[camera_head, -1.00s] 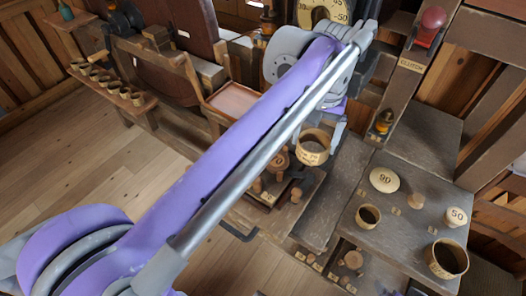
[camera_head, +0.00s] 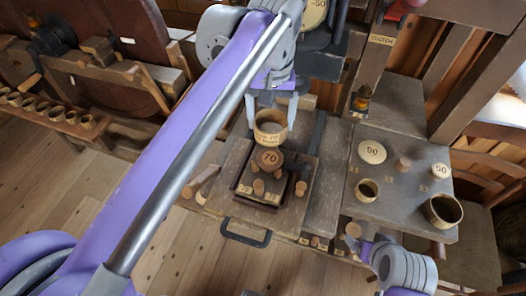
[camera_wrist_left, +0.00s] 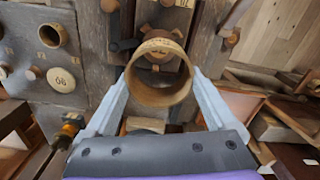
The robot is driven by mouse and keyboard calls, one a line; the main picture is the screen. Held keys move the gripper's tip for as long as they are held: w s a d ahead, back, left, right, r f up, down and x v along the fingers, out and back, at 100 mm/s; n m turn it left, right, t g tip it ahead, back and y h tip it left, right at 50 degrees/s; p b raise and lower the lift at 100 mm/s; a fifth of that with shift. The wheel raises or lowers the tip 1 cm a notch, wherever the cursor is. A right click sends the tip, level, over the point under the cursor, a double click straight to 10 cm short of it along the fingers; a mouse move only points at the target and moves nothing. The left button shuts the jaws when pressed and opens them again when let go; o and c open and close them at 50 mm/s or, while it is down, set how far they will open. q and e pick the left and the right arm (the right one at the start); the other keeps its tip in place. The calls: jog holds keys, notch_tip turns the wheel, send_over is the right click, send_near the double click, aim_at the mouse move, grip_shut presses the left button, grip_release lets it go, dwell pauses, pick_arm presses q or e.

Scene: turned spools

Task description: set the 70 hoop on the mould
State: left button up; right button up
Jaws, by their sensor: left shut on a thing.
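My left gripper (camera_head: 272,103) is shut on a pale wooden hoop (camera_head: 270,128), one finger on each side. The hoop is held upright, its open top showing, with a small label on its front that I cannot read. The mould, a round wooden block marked 70 (camera_head: 268,158), stands in a dark square frame just below the hoop in the head view. In the left wrist view the hoop (camera_wrist_left: 158,95) hangs between the fingertips and partly covers the mould. The gap between hoop and mould is hard to judge. My right gripper (camera_head: 368,250) is at the lower right; its fingers are unclear.
Wooden pegs (camera_head: 301,188) stand around the mould. A side board (camera_head: 400,190) to the right carries a disc marked 90 (camera_head: 372,152), a small hoop (camera_head: 367,190), a larger hoop (camera_head: 444,210) and a piece marked 50 (camera_head: 440,170). A black handle (camera_head: 246,236) is in front.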

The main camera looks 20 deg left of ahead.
pick_arm(q)
notch_tip(320, 180, down, 5)
jog(key=shift+d+r, duration=0.15)
jog(key=shift+f, duration=2.4)
jog(key=shift+b, duration=0.3)
jog(key=shift+f, duration=0.35)
jog(key=o, duration=1)
jog(key=shift+r, duration=0.1)
jog(key=shift+r, duration=0.1)
